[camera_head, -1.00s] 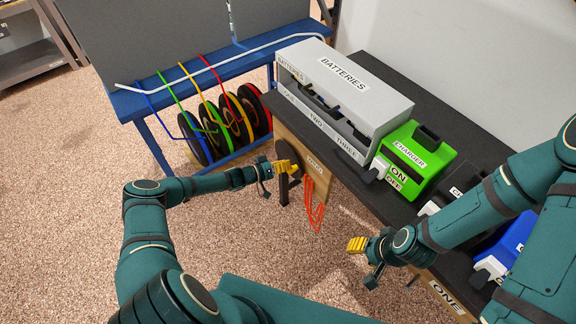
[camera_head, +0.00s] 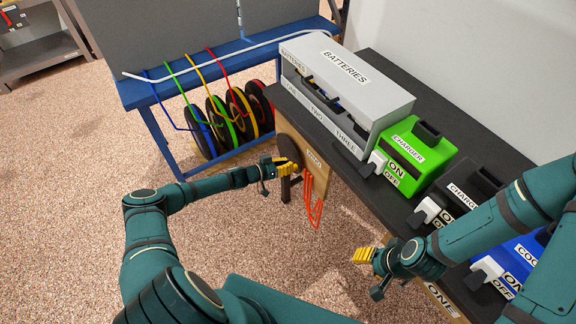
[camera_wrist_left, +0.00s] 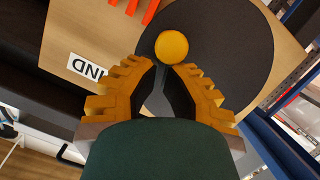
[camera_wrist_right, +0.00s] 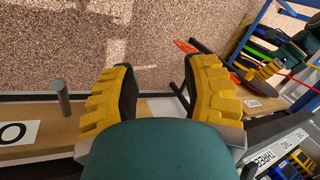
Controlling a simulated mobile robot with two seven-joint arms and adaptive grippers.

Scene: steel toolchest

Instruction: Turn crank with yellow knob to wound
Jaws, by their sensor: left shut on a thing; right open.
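The crank's round yellow knob (camera_wrist_left: 171,47) shows in the left wrist view, in front of a dark disc (camera_wrist_left: 225,60) on a light wooden panel (camera_wrist_left: 75,25). A grey crank arm (camera_wrist_left: 158,100) runs between my left fingers. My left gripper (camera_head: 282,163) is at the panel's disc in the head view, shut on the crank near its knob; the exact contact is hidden. A label on the panel (camera_head: 313,157) is small in the head view and partly cut off in the left wrist view. My right gripper (camera_head: 362,255) is open and empty, beside the bench front; its spread fingers show in the right wrist view (camera_wrist_right: 158,85).
Red-orange strands (camera_head: 315,205) hang beside the crank. A blue rack (camera_head: 225,62) with coloured cable spools (camera_head: 230,115) stands at left. The dark bench carries a grey batteries box (camera_head: 350,90) and a green charger (camera_head: 420,160). Open floor lies left of the bench.

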